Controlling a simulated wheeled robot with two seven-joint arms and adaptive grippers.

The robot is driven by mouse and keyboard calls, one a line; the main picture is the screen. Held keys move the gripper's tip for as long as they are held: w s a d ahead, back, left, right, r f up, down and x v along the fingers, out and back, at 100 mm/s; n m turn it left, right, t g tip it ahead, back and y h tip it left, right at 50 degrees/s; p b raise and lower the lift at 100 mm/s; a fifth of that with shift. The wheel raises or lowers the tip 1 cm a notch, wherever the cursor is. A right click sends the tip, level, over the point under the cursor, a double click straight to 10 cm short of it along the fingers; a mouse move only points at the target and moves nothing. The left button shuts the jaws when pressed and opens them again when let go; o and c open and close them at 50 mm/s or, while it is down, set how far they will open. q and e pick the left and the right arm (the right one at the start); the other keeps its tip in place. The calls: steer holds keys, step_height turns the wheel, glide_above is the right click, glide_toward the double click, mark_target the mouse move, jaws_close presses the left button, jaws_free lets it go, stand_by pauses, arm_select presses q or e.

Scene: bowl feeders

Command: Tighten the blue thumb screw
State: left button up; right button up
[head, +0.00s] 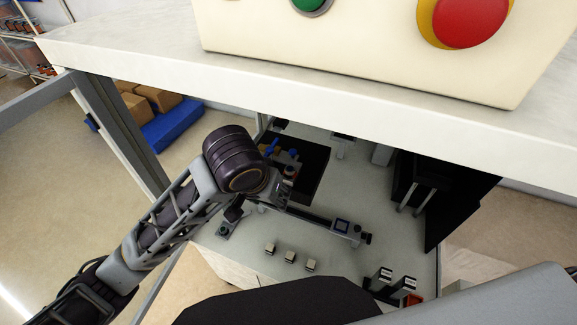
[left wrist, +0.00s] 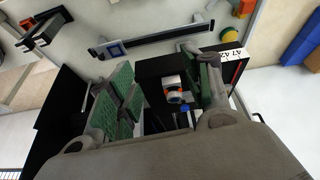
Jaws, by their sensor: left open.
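My left gripper (head: 281,187) reaches over the bench from the left, partly hidden behind its own wrist. In the left wrist view the left gripper (left wrist: 164,84) is open, with its green-padded fingers wide apart. A black block with a small orange and white part (left wrist: 175,91) shows between the fingers. A small blue piece, perhaps the blue thumb screw (left wrist: 185,108), sits just below that part, partly hidden by the gripper body. In the head view a blue piece (head: 272,147) stands beside the wrist. I cannot tell whether the fingers touch anything. My right gripper is not in view.
A cream button box (head: 360,45) sits on a pale shelf (head: 150,65) overhead. A dark frame (head: 435,190) stands at the right.

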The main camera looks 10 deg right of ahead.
arm_select(q)
steer(key=shift+s+a+r, duration=0.15)
steer(key=shift+s+r, duration=0.2)
steer(key=shift+s, duration=0.05)
steer(key=shift+w, duration=0.1)
steer(key=p, duration=0.2)
glide_above(290, 169)
steer(key=s+a, duration=0.1)
steer(key=s, duration=0.1)
steer(key=shift+a+x, duration=0.1)
steer(key=shift+x, duration=1.1)
steer(key=shift+a+x, duration=0.15)
steer(key=shift+x, duration=1.05)
steer(key=shift+f, duration=0.1)
steer(key=c, duration=1)
